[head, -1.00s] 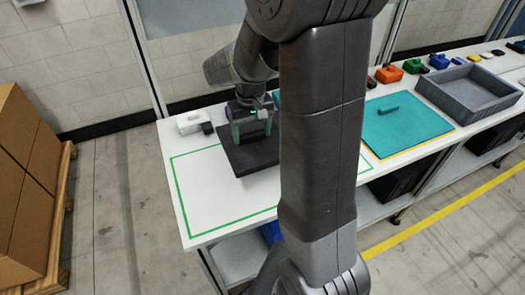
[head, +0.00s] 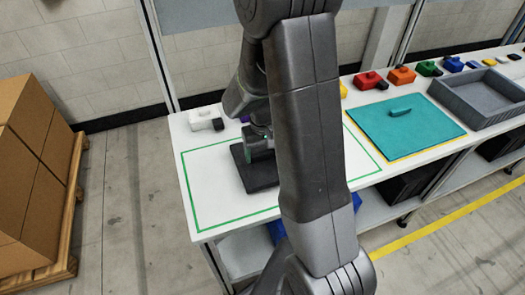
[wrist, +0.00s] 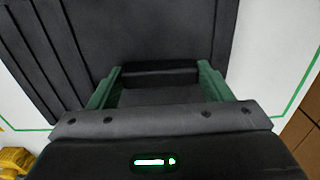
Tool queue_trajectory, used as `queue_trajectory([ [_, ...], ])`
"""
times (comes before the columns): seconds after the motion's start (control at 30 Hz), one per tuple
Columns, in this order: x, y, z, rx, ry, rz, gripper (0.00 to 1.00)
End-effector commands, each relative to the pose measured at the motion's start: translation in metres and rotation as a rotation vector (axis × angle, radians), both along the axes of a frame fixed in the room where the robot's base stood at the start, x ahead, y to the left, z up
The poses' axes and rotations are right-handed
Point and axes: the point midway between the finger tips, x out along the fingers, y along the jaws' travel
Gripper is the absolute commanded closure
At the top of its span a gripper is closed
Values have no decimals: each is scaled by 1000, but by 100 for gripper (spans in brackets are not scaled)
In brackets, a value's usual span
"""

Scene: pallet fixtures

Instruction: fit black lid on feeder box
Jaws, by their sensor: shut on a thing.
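The black lid (head: 260,177) is a flat dark square panel over the green-outlined part of the white table. My gripper (head: 258,150) is above it, partly hidden by my arm. In the wrist view my gripper's green fingers (wrist: 160,72) are shut on the raised handle of the black lid (wrist: 145,28). Stepped dark edges run along the left of the panel there. I cannot tell whether the lid touches the table. A grey open box (head: 485,98) stands at the right; I cannot tell whether it is the feeder box.
A teal panel with a handle (head: 405,126) lies in a yellow outline. Red (head: 368,80), orange (head: 401,75) and other coloured blocks line the table's back. A white block (head: 203,119) sits at the back left. Cartons on a pallet (head: 35,150) stand left of the table.

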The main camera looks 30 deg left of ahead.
Motion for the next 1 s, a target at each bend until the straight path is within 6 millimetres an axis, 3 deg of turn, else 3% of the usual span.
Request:
queue_trajectory([
  [0.13, 0, 0, -4, 1, -1, 0, 68],
  [0.17, 0, 0, -3, 0, 0, 0, 22],
  [0.23, 0, 0, -2, 0, 0, 0, 8],
  [0.27, 0, 0, -2, 0, 0, 0, 6],
  [0.67, 0, 1, 5, 2, -2, 0, 6],
  [1.0, 1, 1, 65, 6, -4, 0, 6],
])
